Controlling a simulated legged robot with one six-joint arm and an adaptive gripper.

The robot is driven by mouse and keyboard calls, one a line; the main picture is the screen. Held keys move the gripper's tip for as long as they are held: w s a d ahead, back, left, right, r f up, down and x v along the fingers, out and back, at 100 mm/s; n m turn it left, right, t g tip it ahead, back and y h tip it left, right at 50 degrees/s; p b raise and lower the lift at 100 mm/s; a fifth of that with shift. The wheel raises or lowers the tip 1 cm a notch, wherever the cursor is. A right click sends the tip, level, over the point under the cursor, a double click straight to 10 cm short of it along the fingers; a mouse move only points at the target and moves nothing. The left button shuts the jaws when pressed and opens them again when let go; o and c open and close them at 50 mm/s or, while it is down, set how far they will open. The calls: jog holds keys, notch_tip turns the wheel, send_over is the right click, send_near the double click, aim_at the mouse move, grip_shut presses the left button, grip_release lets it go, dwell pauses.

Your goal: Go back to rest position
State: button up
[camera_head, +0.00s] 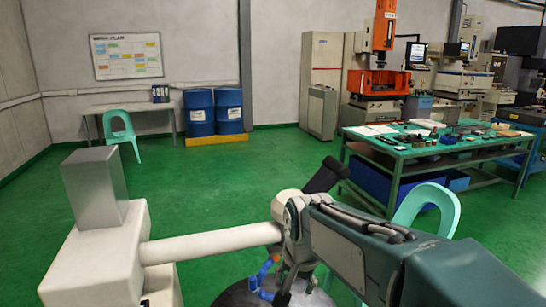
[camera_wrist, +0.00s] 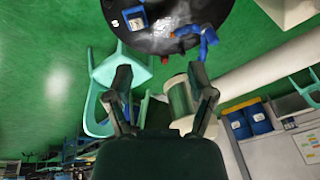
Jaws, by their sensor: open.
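My gripper (camera_wrist: 163,75) shows in the wrist view with its two dark fingers spread apart. It is open and nothing is between the fingertips. Behind the fingers lie a light green chair (camera_wrist: 103,97) and a pale cylindrical part. In the head view my arm stretches across the lower half, with a white link and a dark green link. I cannot make out the fingers clearly there.
A black round surface (camera_head: 233,292) is below my arm, with a blue item (camera_head: 262,272) by it. A green worktable (camera_head: 450,155) with small parts stands right, a chair (camera_head: 430,205) before it. Blue barrels (camera_head: 198,112) stand at the back. Green floor (camera_head: 215,180) is open at centre-left.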

jog(key=s+d+n+t, duration=0.1)
jog(key=s+d+n, duration=0.1)
jog(key=s+d, duration=0.3)
jog(key=s+d+n+t, duration=0.1)
jog(key=s+d, duration=0.5)
jog(key=s, duration=0.7)
jog(key=shift+s+n+t+h, duration=0.3)
jog(key=shift+s+n+h, duration=0.1)
jog(key=shift+n, duration=0.1)
